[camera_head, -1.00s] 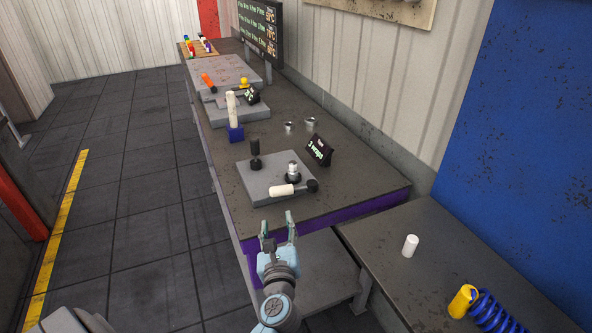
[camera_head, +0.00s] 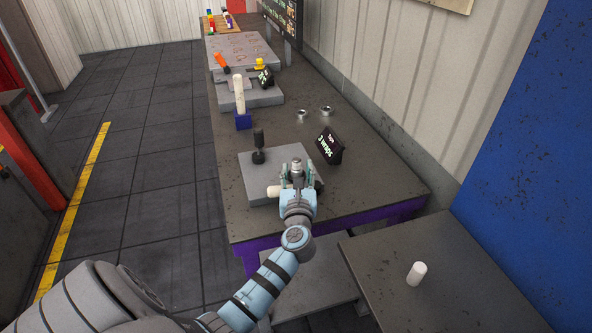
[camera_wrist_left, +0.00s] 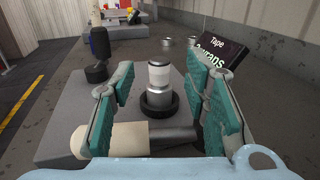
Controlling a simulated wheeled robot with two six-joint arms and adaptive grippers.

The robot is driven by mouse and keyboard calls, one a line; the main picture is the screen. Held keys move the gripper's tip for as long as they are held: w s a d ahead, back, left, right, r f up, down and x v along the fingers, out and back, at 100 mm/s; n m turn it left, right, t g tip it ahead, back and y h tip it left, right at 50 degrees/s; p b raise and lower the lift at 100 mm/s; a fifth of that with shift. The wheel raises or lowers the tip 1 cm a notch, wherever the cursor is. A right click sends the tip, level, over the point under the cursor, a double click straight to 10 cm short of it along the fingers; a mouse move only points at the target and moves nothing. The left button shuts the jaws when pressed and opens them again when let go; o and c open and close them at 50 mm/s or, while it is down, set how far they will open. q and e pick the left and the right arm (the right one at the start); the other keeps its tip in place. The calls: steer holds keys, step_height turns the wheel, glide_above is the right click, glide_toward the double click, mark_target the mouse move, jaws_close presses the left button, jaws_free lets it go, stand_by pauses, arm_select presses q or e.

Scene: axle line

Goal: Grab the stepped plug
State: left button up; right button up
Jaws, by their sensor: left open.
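The stepped plug (camera_head: 297,164) is a silver metal piece standing upright in a black ring on a grey plate. In the left wrist view the plug (camera_wrist_left: 159,84) stands between the finger pads, narrower at the top, with its pale top band above a wider metal base. My left gripper (camera_head: 298,178) is open at the near side of the plug, with a finger on either side. In the left wrist view the gripper (camera_wrist_left: 160,88) shows clear gaps between both teal pads and the plug. My right gripper is out of view.
A white roller (camera_wrist_left: 98,142) lies just in front of the plug. A black upright knob (camera_head: 258,146) stands on the grey plate (camera_head: 240,168), left of the plug. A black tape sign (camera_head: 329,146) stands to the right. A white cylinder (camera_head: 416,273) stands on the side table.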

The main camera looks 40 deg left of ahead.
mark_target(297, 165)
arm_select(q)
steer(key=x, duration=0.2)
steer(key=f+b+x, duration=0.1)
steer(key=x, duration=0.2)
steer(key=shift+w+a, duration=0.25)
steer(key=shift+w, duration=0.05)
steer(key=shift+s+r, duration=0.1)
steer(key=shift+c, duration=1.2)
jaws_close()
